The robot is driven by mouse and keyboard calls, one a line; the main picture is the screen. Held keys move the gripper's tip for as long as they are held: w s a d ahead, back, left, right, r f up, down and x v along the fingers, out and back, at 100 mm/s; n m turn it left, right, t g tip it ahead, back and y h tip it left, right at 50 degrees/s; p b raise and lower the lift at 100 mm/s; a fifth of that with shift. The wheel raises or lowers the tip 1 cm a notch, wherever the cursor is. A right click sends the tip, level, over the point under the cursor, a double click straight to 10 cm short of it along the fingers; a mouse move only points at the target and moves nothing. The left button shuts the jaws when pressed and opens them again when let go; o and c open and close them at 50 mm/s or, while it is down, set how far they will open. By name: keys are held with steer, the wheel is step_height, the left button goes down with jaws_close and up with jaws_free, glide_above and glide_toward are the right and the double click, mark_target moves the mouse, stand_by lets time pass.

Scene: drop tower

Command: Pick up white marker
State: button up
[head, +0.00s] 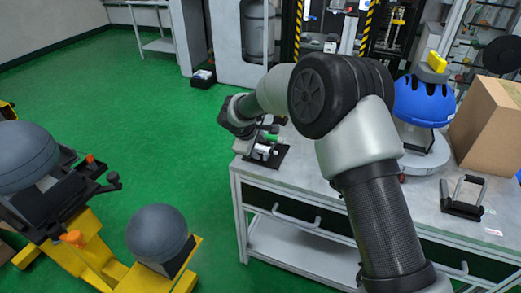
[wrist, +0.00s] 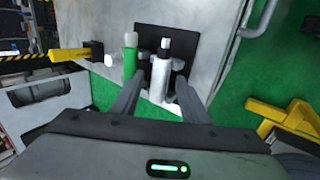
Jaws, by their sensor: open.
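The white marker (wrist: 161,72) lies between the two open fingers of my gripper (wrist: 157,88) in the wrist view. Its narrower end points away from me, toward a dark square pad (wrist: 182,37). I cannot tell whether either finger touches it. A green marker (wrist: 130,62) with a white end is just left of the left finger. In the head view, my gripper is over the table's left corner. There the green marker (head: 271,137) shows beside it, and the white marker (head: 263,150) is partly hidden, above the dark pad (head: 277,158).
The grey table (head: 310,185) also holds a blue helmet (head: 422,103) on a stand, a cardboard box (head: 488,125) and a black-and-silver frame (head: 462,198). Yellow equipment with grey domes (head: 158,232) stands left of the table. Green floor (head: 120,100) is open beyond.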

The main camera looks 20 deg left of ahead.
steer(key=c, duration=1)
